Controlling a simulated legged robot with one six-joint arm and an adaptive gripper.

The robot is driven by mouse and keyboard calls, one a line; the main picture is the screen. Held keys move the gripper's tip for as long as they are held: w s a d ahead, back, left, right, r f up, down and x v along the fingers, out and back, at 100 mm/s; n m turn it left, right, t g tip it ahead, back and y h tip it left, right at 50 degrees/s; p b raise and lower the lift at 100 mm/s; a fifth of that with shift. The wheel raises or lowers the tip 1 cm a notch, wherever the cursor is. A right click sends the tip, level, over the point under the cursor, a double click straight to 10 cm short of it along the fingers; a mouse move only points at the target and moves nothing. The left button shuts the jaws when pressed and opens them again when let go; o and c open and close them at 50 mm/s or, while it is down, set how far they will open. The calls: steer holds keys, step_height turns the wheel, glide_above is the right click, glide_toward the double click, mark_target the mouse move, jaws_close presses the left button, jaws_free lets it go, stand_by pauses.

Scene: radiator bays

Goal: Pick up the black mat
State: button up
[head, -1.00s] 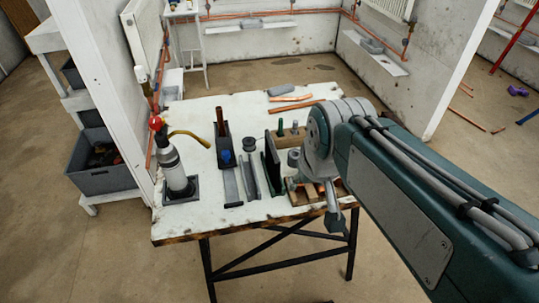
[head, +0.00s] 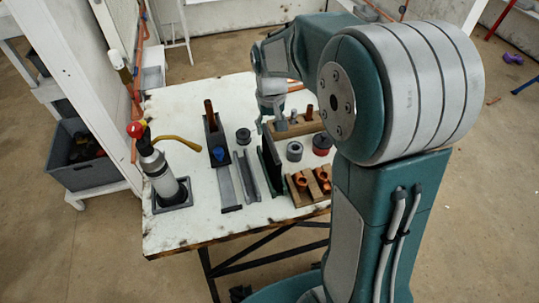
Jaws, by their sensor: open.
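A thin black, slightly greenish panel, which looks like the black mat (head: 270,162), stands upright on edge on the white worktable (head: 190,99). It is right of the grey metal channels. My gripper (head: 272,118) is above the table, pointing down, just beyond the mat's far end. Its jaws are open, though the fingers are small in the head view. I see nothing held. I cannot tell whether a fingertip overlaps the mat's far edge or hangs clear of it.
A torch with a red top (head: 156,165) stands at the table's left. A dark holder with a copper tube (head: 209,113) and grey channels (head: 247,172) are left of the mat. Copper fittings in a wooden rack (head: 309,184) and a grey ring (head: 294,151) are close right.

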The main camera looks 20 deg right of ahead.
mark_target(271, 143)
steer(key=f, duration=0.8)
steer(key=shift+s+f, duration=0.15)
steer(key=shift+s, duration=0.1)
steer(key=shift+c, duration=0.3)
jaws_close()
